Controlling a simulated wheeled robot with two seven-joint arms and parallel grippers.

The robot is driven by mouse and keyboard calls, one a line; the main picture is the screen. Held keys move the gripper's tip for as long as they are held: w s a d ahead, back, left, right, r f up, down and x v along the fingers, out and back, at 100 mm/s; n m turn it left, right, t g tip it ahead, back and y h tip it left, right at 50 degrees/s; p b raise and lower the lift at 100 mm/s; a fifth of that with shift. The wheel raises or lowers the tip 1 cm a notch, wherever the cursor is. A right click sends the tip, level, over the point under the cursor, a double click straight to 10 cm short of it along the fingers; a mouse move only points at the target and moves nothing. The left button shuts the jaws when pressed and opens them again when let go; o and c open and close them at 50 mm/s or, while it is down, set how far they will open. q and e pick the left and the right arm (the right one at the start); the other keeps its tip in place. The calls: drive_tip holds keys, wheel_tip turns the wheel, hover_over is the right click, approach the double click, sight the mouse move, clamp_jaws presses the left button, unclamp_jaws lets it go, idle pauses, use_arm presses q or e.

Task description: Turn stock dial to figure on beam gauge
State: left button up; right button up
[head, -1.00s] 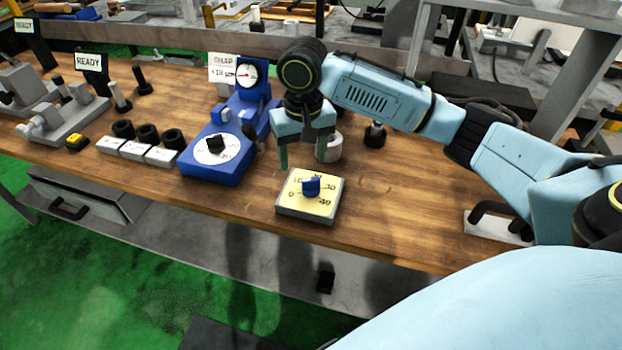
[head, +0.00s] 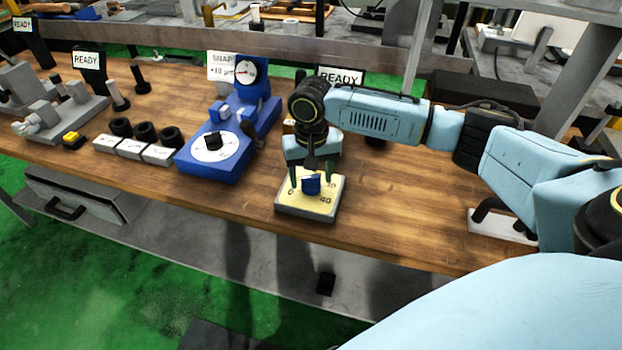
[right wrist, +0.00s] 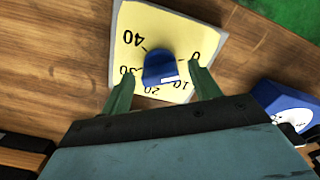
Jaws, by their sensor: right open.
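The stock dial is a yellow plate (head: 288,205) with printed numbers from 0 to 40 and a blue knob (head: 311,184) in its middle. In the right wrist view the knob (right wrist: 158,70) has a small white mark on the side toward the 10. My right gripper (head: 311,181) points down over the dial, open, with one green finger on each side of the knob. The fingers look apart from it; their exact height is unclear. My left gripper is out of view.
Several black rings stand behind white labelled blocks (head: 130,149) left of the blue gauge. A yellow button (head: 71,137) and grey fixtures lie further left. READY signs (head: 341,77) stand behind.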

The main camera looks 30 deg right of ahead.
drive_tip(key=shift+f, duration=0.45)
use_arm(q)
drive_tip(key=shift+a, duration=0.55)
